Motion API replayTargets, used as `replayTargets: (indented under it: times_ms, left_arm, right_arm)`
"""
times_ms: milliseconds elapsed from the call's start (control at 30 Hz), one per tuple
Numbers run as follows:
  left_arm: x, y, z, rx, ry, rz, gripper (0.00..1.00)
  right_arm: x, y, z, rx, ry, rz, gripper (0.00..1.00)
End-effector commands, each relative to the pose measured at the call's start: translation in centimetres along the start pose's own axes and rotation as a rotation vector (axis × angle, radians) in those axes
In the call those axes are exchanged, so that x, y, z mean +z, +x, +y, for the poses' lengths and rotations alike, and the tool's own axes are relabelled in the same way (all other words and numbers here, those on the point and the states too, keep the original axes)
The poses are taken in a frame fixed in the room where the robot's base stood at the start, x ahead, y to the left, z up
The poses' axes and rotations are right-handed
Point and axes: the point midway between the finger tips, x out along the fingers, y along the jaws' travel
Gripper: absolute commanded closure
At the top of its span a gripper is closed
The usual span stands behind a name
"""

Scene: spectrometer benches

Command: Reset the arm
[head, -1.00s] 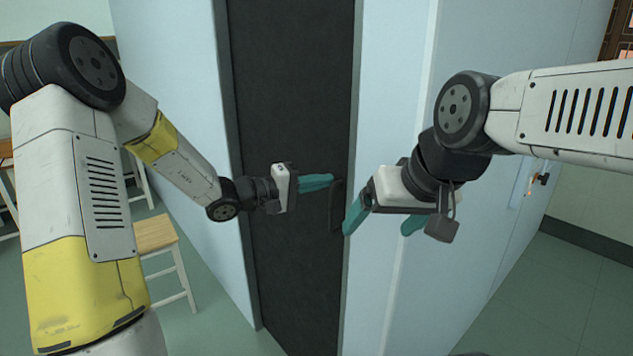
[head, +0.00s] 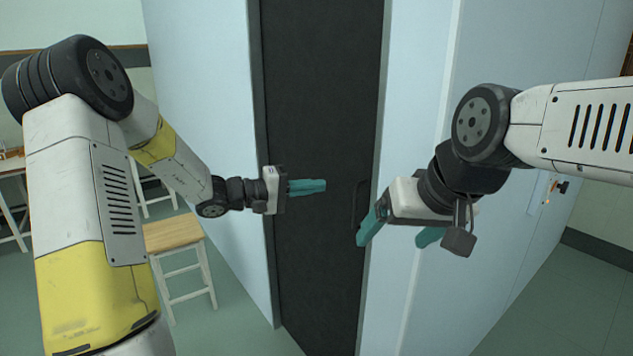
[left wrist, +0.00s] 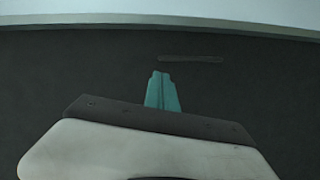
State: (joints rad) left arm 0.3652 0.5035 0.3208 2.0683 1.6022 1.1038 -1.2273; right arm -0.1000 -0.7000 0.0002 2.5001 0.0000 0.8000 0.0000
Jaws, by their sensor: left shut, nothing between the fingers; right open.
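My left gripper (head: 308,187) reaches in from the left in front of a tall dark door (head: 315,90). Its teal fingers are together with nothing between them. In the left wrist view the shut fingers (left wrist: 161,92) point toward the door's handle, with a gap between. The dark handle (head: 361,203) sits near the door's right edge, right of the left fingertips. My right gripper (head: 398,238) is open and empty, its teal fingers apart, in front of the pale wall right of the handle.
Pale blue walls (head: 205,100) flank the door on both sides. A wooden stool (head: 174,232) stands on the green floor at left. A small fixture with a red-orange part (head: 556,188) is on the right wall. The floor at lower right (head: 560,300) is clear.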

Motion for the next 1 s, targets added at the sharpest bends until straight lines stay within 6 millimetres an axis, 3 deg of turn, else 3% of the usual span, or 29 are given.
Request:
replayTargets:
  times_ms: [167,267,400,500,633,800,1000]
  left_arm:
    - [5.6,-0.9,2.7,-0.149,0.062,-0.161,1.00]
    - [9.9,-2.8,3.7,-0.300,0.108,-0.259,1.00]
    - [14.5,-6.8,4.4,-0.528,0.182,-0.332,1.00]
    - [16.8,-10.2,4.6,-0.689,0.242,-0.334,1.00]
    - [18.7,-15.1,5.0,-0.880,0.329,-0.278,1.00]
    - [19.5,-20.7,5.6,-1.057,0.432,-0.145,1.00]
    - [19.5,-24.3,6.2,-1.145,0.500,-0.028,1.00]
  right_arm:
    - [0.0,0.0,0.0,0.000,0.000,0.000,0.15]
    - [0.0,0.0,0.0,0.000,0.000,0.000,0.15]
    - [0.0,0.0,0.0,0.000,0.000,0.000,0.15]
    - [0.0,0.0,0.0,0.000,0.000,0.000,0.15]
    - [0.0,0.0,0.0,0.000,0.000,0.000,0.15]
    - [0.0,0.0,0.0,0.000,0.000,0.000,0.15]
    - [0.0,0.0,0.0,0.000,0.000,0.000,0.15]
